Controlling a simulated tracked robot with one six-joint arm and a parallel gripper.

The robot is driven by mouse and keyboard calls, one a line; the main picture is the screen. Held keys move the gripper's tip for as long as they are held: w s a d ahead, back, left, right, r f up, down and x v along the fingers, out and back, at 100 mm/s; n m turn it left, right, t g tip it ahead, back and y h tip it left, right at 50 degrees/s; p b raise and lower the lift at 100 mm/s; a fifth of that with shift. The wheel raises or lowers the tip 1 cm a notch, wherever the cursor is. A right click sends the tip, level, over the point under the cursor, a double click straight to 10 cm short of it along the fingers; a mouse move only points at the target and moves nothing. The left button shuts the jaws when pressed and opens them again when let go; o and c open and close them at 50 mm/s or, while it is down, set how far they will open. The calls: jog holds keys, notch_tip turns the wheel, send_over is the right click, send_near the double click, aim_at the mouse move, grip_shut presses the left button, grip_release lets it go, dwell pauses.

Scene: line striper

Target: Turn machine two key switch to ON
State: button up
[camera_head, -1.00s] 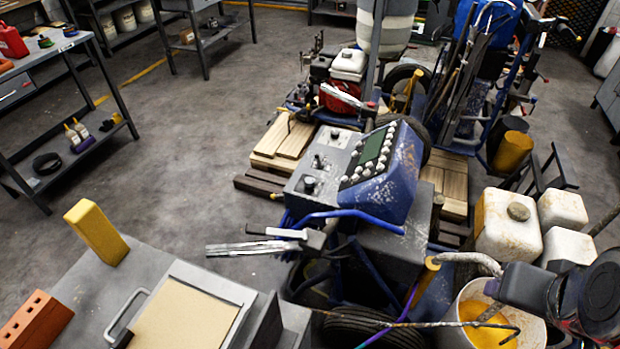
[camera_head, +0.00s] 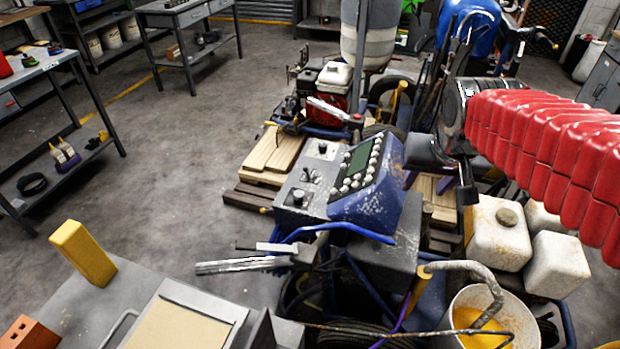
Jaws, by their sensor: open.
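The near line striper has a grey and blue control console (camera_head: 345,180) with a dark screen and rows of pale knobs. Its grey side panel holds a black round switch (camera_head: 298,197), a small lever (camera_head: 307,175) and another knob (camera_head: 322,148). I cannot tell which is the key switch, nor read its position or any machine number. My gripper (camera_head: 446,172), on my red-sleeved arm, is open to the right of the console, and its dark fingers appear empty. A second machine with a red and white engine (camera_head: 330,85) stands behind.
Blue handlebars and a grey lever (camera_head: 240,265) stick out in front of the console. White jugs (camera_head: 497,232) and a bucket (camera_head: 490,318) stand at right. A bench with a yellow block (camera_head: 82,252) is at front left. The floor left of the console is clear.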

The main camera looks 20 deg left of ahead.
jog(key=w+a+f+n, duration=0.1)
jog(key=w+a+f, duration=0.2)
jog(key=a, duration=0.5)
jog(key=w+a+f+n, duration=0.1)
jog(key=w+a+f, duration=0.25)
jog(key=a, duration=0.45)
jog(key=n+g+y, duration=0.1)
send_near(299, 194)
jog(key=a+v, duration=0.1)
jog(key=v, duration=0.4)
jog(key=shift+s+d+r, duration=0.15)
jog(key=shift+d+r, duration=0.05)
jog(key=shift+d, duration=0.3)
jog(key=x, duration=1.3)
jog(key=shift+f, duration=0.4)
jog(key=shift+c, duration=0.7)
jog(key=shift+a, duration=0.1)
jog(key=c, duration=0.9)
